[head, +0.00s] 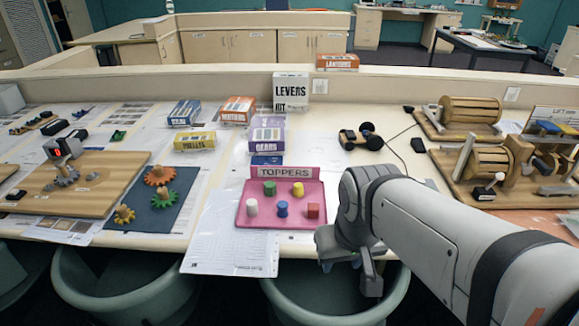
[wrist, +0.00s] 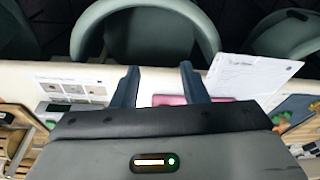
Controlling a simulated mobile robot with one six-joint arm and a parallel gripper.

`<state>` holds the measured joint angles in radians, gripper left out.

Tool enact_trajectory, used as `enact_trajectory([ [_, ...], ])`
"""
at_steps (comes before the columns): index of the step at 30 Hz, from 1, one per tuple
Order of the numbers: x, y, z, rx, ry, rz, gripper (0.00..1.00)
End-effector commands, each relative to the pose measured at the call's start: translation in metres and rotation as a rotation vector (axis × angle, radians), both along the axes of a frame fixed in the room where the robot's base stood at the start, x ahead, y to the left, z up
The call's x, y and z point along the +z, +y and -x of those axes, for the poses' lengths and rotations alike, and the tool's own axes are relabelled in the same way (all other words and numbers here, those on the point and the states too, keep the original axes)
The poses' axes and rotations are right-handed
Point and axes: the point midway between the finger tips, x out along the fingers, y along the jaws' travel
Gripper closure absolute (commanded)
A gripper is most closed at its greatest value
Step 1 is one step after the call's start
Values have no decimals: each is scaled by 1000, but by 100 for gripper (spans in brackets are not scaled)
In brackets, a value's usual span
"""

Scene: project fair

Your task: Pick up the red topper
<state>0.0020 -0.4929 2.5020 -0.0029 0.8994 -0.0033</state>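The red topper (head: 313,210) stands at the front right of the pink tray (head: 272,220) in the head view. Blue, white, green and yellow toppers stand on the same tray. My gripper (head: 348,268) is in front of the tray and to its right, at the table's front edge, apart from the red topper. In the wrist view my gripper (wrist: 157,85) has its two fingers spread with nothing held between them. A strip of the pink tray (wrist: 170,100) shows between and beside the fingers. The red topper cannot be made out in the wrist view.
Paper sheets (head: 235,245) lie left of the tray. A blue mat with gears (head: 158,205) lies farther left. A wooden drum rig (head: 500,170) stands at right. Green chairs (head: 130,290) are below the table edge.

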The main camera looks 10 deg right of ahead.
Motion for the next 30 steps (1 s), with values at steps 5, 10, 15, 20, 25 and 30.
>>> enact_trajectory([
  [5,2,0,-5,-4,5,-1,60],
  [10,12,-15,-38,-18,36,-7,60],
  [15,19,-16,-94,-59,86,-15,60],
  [20,14,-15,-149,-101,133,-19,60],
  [25,-1,-15,-204,-143,181,-23,60],
  [30,-20,-15,-243,-175,214,-24,60],
])
